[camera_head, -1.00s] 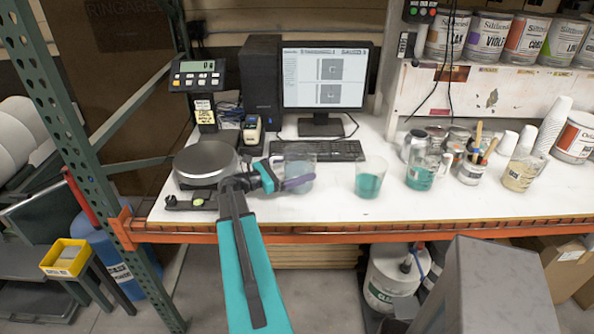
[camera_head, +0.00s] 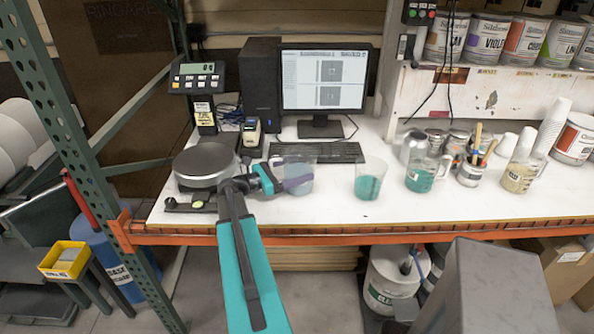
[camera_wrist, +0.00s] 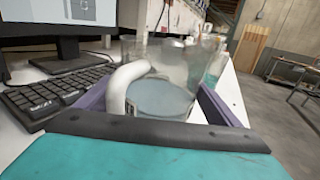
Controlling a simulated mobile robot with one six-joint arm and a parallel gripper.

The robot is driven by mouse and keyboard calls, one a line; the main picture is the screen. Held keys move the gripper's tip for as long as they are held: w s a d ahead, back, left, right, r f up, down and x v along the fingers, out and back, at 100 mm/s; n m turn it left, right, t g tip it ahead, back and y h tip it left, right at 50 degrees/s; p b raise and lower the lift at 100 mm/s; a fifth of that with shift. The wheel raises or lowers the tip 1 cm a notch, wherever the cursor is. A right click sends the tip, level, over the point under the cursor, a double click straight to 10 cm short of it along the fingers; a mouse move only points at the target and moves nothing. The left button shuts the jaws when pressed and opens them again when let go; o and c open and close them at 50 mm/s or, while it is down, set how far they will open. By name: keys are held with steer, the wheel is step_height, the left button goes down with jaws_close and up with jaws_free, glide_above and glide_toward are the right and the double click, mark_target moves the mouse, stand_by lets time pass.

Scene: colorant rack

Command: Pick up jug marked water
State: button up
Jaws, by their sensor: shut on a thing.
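A clear jug (camera_head: 299,168) with pale blue liquid stands upright on the white bench in front of the keyboard. It also shows in the wrist view (camera_wrist: 165,95), with its pale curved handle toward me and to the left. My gripper (camera_head: 290,184) is level with the jug at its near side. In the wrist view my gripper's purple fingers (camera_wrist: 155,104) lie on both sides of the handle and the lower jug, shut on it. The jug's marking is mostly hidden, and I cannot read it.
A cup of teal liquid (camera_head: 369,180) stands right of the jug, then a teal measuring jug (camera_head: 419,178) and a brush pot (camera_head: 470,174). A round scale plate (camera_head: 205,160) is to the left. The keyboard (camera_head: 318,152) and monitor (camera_head: 325,82) are behind.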

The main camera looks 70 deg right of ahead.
steer(key=shift+r, duration=0.35)
